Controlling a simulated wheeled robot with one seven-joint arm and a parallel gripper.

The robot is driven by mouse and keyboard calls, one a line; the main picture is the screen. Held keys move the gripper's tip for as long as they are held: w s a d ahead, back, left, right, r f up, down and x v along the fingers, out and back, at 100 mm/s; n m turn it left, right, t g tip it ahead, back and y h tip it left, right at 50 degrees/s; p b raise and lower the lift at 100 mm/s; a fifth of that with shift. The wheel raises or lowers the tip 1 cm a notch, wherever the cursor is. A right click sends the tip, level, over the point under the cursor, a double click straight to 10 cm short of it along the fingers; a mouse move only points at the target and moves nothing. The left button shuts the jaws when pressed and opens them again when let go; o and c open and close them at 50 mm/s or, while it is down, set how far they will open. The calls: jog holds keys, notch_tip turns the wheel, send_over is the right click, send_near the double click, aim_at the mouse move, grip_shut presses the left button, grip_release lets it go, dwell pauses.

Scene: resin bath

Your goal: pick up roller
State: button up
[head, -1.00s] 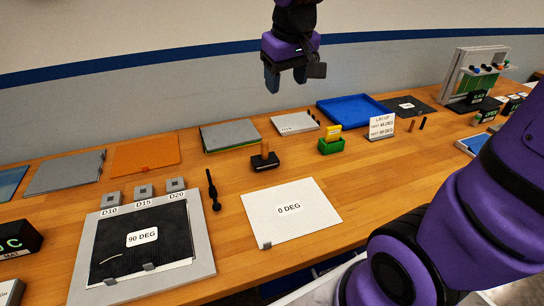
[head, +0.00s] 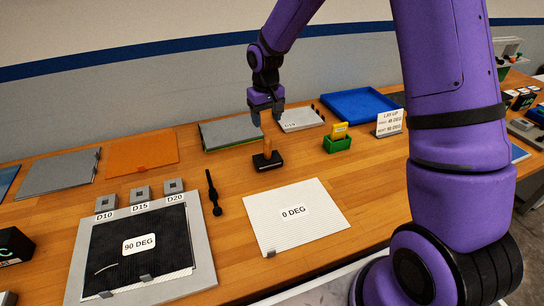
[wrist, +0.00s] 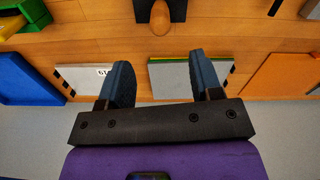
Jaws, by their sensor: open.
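My gripper (head: 267,118) is open and empty, pointing down above the back part of the bench. In the wrist view its two blue-grey fingers (wrist: 160,76) stand wide apart with nothing between them. A black block with an upright wooden handle (head: 266,154) stands on the bench below and in front of my gripper; it may be the roller, but I cannot tell for sure. A dark part of it shows at the top edge of the wrist view (wrist: 160,12). A thin black tool with a rounded end (head: 213,193) lies to its left.
A green box with a yellow card (head: 338,143) stands to the right, beside a blue tray (head: 350,104). Grey sheets (head: 230,132) lie behind. A white "0 DEG" sheet (head: 294,213) and a grey-framed "90 DEG" plate (head: 205,250) lie in front. Bare wood surrounds the block.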

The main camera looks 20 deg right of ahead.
send_near(268, 158)
jog(key=shift+w+d+f, duration=0.15)
jog(key=shift+w+f, duration=0.05)
jog(key=shift+w, duration=0.25)
jog(key=shift+w+d+f, duration=0.15)
jog(key=shift+w+f, duration=0.1)
jog(key=shift+w, duration=0.25)
jog(key=shift+s+f, duration=0.15)
jog(key=shift+f, duration=1.2)
jog(key=shift+s+f, duration=0.1)
jog(key=shift+f, duration=1.3)
jog(key=shift+c, duration=0.3)
grip_shut()
